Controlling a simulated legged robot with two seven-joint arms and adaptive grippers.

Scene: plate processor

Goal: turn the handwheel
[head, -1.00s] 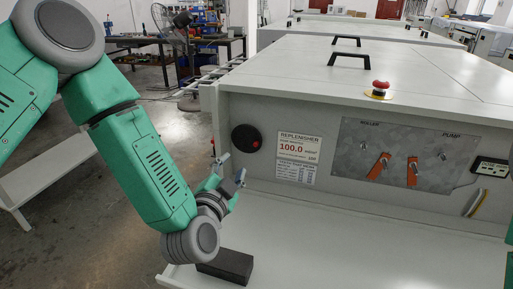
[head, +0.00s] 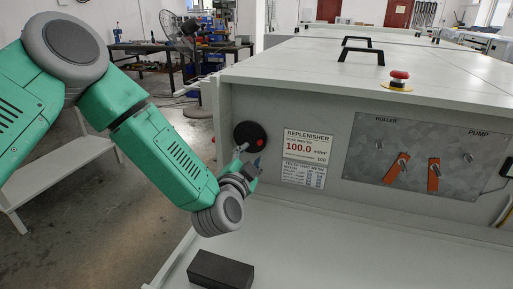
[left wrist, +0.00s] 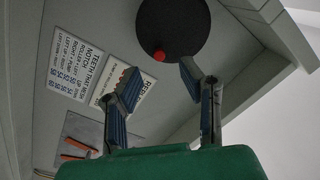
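The handwheel (head: 250,136) is a black disc with a red knob (head: 260,142) on the grey front panel, left of the REPLENISHER label. My left gripper (head: 248,160) is just below and in front of it, with its fingertips close to the wheel's lower edge. In the left wrist view the handwheel (left wrist: 182,25) shows at the top, with the red knob (left wrist: 158,56) at its lower left. There the left gripper (left wrist: 160,76) is open and empty, its fingers apart on either side below the knob. Contact with the wheel cannot be told. My right gripper is out of view.
The REPLENISHER label (head: 307,158) is right of the wheel. Farther right is a plate with orange switches (head: 403,168). A red stop button (head: 399,76) sits on top of the machine. A dark block (head: 221,270) lies on the otherwise clear lower shelf (head: 310,245).

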